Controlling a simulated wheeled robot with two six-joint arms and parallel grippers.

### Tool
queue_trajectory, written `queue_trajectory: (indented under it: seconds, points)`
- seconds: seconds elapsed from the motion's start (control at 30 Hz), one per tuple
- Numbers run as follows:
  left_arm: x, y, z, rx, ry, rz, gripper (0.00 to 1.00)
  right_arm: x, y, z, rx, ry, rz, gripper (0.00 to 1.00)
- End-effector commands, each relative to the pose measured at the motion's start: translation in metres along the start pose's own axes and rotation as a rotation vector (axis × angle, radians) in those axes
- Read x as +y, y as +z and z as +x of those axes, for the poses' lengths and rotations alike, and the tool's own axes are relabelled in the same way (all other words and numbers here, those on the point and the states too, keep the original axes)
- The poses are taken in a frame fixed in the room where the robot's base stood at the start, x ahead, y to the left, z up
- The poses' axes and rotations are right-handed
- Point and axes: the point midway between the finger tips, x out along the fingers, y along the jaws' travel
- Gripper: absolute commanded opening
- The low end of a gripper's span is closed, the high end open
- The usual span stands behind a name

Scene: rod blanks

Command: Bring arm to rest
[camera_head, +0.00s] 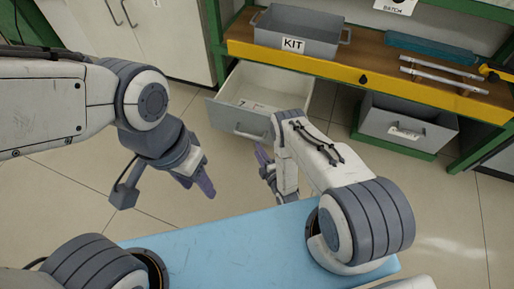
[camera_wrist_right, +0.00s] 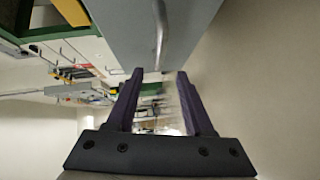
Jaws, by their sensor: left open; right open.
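My left gripper (camera_head: 196,180) hangs at the left middle of the head view, over the floor. Its purple fingers are apart from everything and hold nothing. My right gripper (camera_head: 265,163) is just in front of the pulled-out drawer (camera_head: 233,119), partly hidden by its own arm. In the right wrist view, its two purple fingers (camera_wrist_right: 166,103) are spread with nothing held between them. The grey drawer front (camera_wrist_right: 145,22) with its bar handle (camera_wrist_right: 160,35) lies beyond the fingertips. I cannot tell the exact gap between fingers and handle.
A green-framed bench (camera_head: 355,78) stands behind. On it are a grey KIT bin (camera_head: 290,40), a blue tray (camera_head: 430,47) and pale rods (camera_head: 445,75). A white cabinet (camera_head: 170,35) stands at the left. The floor between is clear.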

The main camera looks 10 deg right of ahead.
Motion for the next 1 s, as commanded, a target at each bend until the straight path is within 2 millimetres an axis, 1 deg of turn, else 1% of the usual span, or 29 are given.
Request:
queue_trajectory:
  seconds: [0.43, 0.5, 0.57, 0.67, 0.7, 0.77, 0.8, 0.87, 0.9, 0.97, 1.0]
  points:
    - [0.0, 0.0, 0.0, 0.0, 0.0, 0.0, 0.5, 0.0, 0.0, 0.001, 0.0, -0.001, 0.001, 0.52]
    - [0.0, 0.0, 0.0, 0.0, 0.0, 0.0, 0.5, 0.005, -0.002, 0.007, 0.004, -0.009, 0.008, 0.52]
    - [0.0, 0.0, -0.001, 0.0, 0.0, 0.0, 0.5, 0.012, -0.005, 0.018, 0.011, -0.029, 0.023, 0.52]
    - [0.0, 0.0, -0.002, 0.0, 0.0, 0.0, 0.5, 0.033, -0.017, 0.046, 0.025, -0.094, 0.071, 0.52]
    - [0.0, 0.0, -0.002, 0.0, 0.0, 0.0, 0.5, 0.044, -0.024, 0.058, 0.03, -0.13, 0.097, 0.52]
    - [0.0, 0.0, -0.003, 0.0, 0.0, 0.0, 0.5, 0.062, -0.036, 0.075, 0.032, -0.19, 0.141, 0.52]
    - [0.0, 0.0, -0.003, 0.0, 0.0, 0.0, 0.5, 0.075, -0.045, 0.085, 0.029, -0.233, 0.173, 0.52]
    - [0.0, 0.0, -0.004, 0.0, 0.0, 0.0, 0.5, 0.094, -0.059, 0.095, 0.023, -0.295, 0.219, 0.52]
    - [0.0, 0.0, -0.005, 0.0, 0.0, 0.0, 0.5, 0.107, -0.068, 0.099, 0.014, -0.336, 0.249, 0.52]
    - [0.0, 0.0, -0.005, 0.0, 0.0, 0.0, 0.5, 0.127, -0.083, 0.103, -0.001, -0.396, 0.295, 0.52]
    - [0.0, 0.0, -0.006, 0.0, 0.0, 0.0, 0.5, 0.14, -0.094, 0.103, -0.013, -0.436, 0.325, 0.52]
